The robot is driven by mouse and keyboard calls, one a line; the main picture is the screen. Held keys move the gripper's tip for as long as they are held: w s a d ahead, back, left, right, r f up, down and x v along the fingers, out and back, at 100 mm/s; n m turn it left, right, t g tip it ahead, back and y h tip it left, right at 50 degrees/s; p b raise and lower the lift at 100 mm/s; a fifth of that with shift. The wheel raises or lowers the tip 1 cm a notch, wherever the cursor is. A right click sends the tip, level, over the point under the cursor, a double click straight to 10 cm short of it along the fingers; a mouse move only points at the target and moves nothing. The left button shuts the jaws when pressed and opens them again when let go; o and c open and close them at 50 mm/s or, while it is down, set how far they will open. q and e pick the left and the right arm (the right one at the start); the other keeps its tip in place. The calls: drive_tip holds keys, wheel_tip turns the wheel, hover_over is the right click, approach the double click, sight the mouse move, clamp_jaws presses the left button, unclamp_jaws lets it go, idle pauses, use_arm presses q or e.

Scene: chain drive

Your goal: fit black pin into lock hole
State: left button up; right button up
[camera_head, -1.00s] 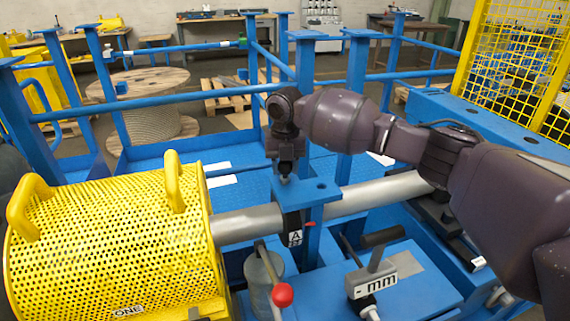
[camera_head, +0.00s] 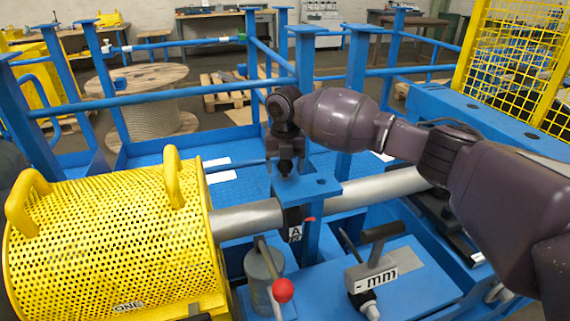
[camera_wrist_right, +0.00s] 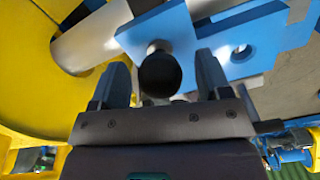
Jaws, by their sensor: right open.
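The black pin (camera_wrist_right: 159,75) shows its round black head between the fingers of my right gripper (camera_wrist_right: 160,85) in the right wrist view. The fingers stand apart on both sides of the head, so the gripper is open around it. A short shank meets the blue plate (camera_wrist_right: 270,33) behind the head; how deep it sits is hidden. A round, empty hole (camera_wrist_right: 241,52) shows in the plate to the right of the pin. In the head view my right gripper (camera_head: 286,165) is over the left part of the blue plate (camera_head: 305,190). My left gripper is out of view.
A yellow perforated guard (camera_head: 110,240) stands at left, with a grey shaft (camera_head: 245,220) running under the plate. Blue rails (camera_head: 190,97) cross behind.

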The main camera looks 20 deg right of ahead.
drive_tip(key=shift+r, duration=0.3)
wheel_tip(320, 180, up, 5)
drive_tip(key=shift+f+p, duration=0.1)
drive_tip(key=shift+p, duration=0.25)
wheel_tip(320, 180, up, 5)
drive_tip(key=shift+f, duration=0.1)
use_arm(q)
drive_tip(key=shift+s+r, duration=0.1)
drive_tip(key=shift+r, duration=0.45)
use_arm(e)
drive_tip(key=shift+r, duration=0.35)
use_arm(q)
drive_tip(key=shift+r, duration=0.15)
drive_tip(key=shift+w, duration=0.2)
